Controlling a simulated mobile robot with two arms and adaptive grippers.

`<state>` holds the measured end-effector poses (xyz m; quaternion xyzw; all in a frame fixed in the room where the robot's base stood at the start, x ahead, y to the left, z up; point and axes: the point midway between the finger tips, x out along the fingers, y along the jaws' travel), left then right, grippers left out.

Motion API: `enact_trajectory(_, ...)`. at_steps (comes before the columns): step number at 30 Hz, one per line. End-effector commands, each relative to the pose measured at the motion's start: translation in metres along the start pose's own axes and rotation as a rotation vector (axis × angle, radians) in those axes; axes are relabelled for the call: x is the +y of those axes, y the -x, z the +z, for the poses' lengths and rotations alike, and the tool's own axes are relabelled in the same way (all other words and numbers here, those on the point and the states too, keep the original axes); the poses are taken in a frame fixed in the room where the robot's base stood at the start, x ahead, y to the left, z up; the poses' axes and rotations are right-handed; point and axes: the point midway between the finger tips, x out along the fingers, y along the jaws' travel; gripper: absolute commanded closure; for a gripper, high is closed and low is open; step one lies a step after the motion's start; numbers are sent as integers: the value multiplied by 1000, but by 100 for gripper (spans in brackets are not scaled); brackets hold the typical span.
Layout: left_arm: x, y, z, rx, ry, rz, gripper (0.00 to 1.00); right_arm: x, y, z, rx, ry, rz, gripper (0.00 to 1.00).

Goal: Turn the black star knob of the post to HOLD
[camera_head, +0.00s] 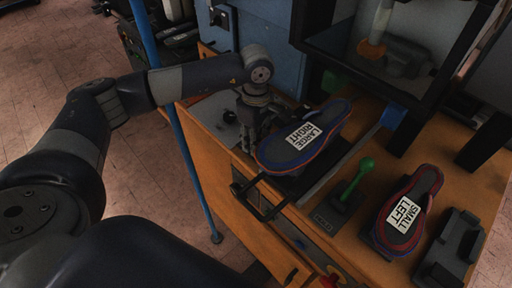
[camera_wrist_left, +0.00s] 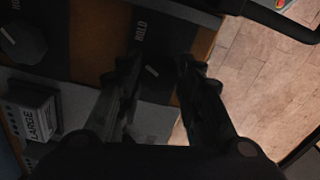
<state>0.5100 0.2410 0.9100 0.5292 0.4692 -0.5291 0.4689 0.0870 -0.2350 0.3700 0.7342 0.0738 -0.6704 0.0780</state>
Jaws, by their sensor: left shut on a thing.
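My left gripper (camera_head: 250,138) points down at the left end of the orange bench, beside the blue-rimmed LARGE RIGHT sole. In the left wrist view its two fingers (camera_wrist_left: 160,70) stand on either side of a dark knob (camera_wrist_left: 153,72) with a short white pointer mark, and they are shut on it. The pointer slants and does not line up with the white HOLD label (camera_wrist_left: 140,30) above the knob. The knob's outline is mostly lost in the dark. In the head view the gripper hides the knob. My right gripper is not in view.
A second dark knob (camera_wrist_left: 22,42) lies to the left in the wrist view, near a LARGE label block (camera_wrist_left: 35,118). The LARGE RIGHT sole (camera_head: 302,137), green-handled lever (camera_head: 358,178) and SMALL LEFT sole (camera_head: 408,212) stand right of the gripper. A blue pole (camera_head: 180,125) rises left.

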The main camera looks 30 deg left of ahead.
Motion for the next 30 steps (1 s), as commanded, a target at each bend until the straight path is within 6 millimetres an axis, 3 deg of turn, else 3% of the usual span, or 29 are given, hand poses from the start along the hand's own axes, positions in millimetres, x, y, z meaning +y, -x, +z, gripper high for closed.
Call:
enact_trajectory(3,1,-4,0,-1,-94,4,90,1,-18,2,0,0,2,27)
enact_trajectory(12,1,-2,0,-1,-269,2,90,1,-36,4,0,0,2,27)
enact_trajectory(30,0,1,0,-1,-345,1,90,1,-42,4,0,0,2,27)
